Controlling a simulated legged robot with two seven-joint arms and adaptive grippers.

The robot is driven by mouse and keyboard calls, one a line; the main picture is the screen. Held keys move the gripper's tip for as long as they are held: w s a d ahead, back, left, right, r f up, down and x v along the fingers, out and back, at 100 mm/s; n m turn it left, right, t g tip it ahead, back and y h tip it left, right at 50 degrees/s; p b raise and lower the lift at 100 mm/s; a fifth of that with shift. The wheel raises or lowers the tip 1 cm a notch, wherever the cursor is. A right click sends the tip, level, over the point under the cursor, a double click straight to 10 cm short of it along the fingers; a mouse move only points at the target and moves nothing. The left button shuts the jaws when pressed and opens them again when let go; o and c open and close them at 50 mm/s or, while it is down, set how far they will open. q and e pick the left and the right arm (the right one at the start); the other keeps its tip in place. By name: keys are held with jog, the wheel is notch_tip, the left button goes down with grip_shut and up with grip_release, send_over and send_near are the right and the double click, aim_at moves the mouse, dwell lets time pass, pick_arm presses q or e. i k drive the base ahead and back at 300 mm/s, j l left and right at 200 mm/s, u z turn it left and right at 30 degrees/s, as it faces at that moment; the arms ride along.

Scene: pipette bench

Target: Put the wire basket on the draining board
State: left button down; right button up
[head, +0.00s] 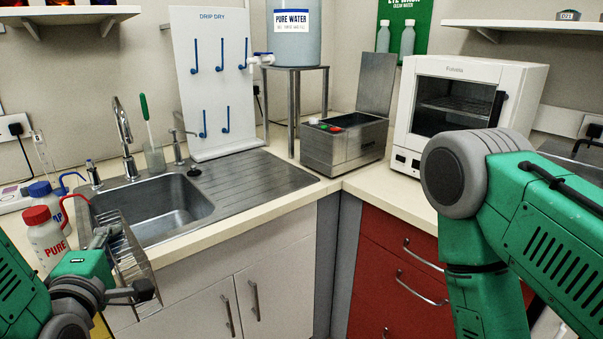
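The wire basket (131,252) is at the lower left in the head view, tilted, in front of the sink's front edge. My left gripper (120,266) is at the basket, with a dark finger on either side of its wires, and appears shut on it; the exact contact is partly hidden. The draining board (262,178) is the ribbed steel surface to the right of the sink bowl, and its ribbed area is bare. My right arm comes in at the right, but its gripper is out of the picture.
The sink bowl (150,212) with its tap (124,140) lies left of the board. A drip-dry rack (213,85) stands behind the board. A steel water bath (343,142) stands to its right. Wash bottles with red (46,238) and blue caps stand at the left.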

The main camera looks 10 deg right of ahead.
aim_at(247, 172)
jog(key=i+j+z, duration=0.15)
jog(key=i+z, duration=0.35)
jog(key=i+j+z, duration=0.3)
jog(key=i+z, duration=0.2)
